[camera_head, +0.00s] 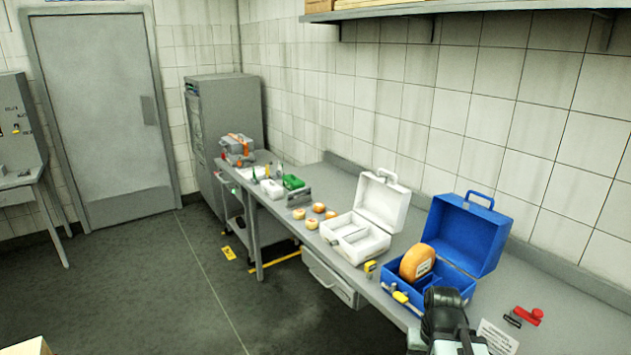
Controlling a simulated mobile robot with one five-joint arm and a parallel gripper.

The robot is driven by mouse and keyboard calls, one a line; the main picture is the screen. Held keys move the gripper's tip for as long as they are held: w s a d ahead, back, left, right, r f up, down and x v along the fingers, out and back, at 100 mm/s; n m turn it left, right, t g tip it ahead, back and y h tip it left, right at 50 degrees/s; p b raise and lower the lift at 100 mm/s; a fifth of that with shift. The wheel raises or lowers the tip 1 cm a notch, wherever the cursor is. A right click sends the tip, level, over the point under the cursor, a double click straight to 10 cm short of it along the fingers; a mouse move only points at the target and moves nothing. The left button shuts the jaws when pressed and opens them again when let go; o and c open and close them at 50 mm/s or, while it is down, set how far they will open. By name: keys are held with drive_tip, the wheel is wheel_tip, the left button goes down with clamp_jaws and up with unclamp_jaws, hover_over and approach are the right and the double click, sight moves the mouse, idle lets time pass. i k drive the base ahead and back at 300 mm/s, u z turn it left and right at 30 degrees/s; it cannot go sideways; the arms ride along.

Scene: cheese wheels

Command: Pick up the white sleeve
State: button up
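No object is clearly recognisable as a white sleeve. An open white case (352,240) with compartments stands mid-bench. Part of my arm, black and grey, rises at the bottom right in front of an open blue case (466,236). My gripper (444,302) seems to be the dark end of it, near the blue case's front right corner. Its fingers cannot be made out, nor whether it holds anything.
An orange cheese wheel (417,262) stands upright in the blue case. Several small round cheeses (311,224) lie left of the white case. A red stamp-like item (529,316) and a printed white card (497,336) lie at right. The floor (190,290) left of the bench is largely clear.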

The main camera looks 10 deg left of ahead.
sight(273, 191)
drive_tip(key=u, duration=0.65)
drive_tip(key=i, duration=1.7)
drive_tip(key=u, duration=1.05)
drive_tip(key=i, duration=2.9)
drive_tip(key=z, duration=0.2)
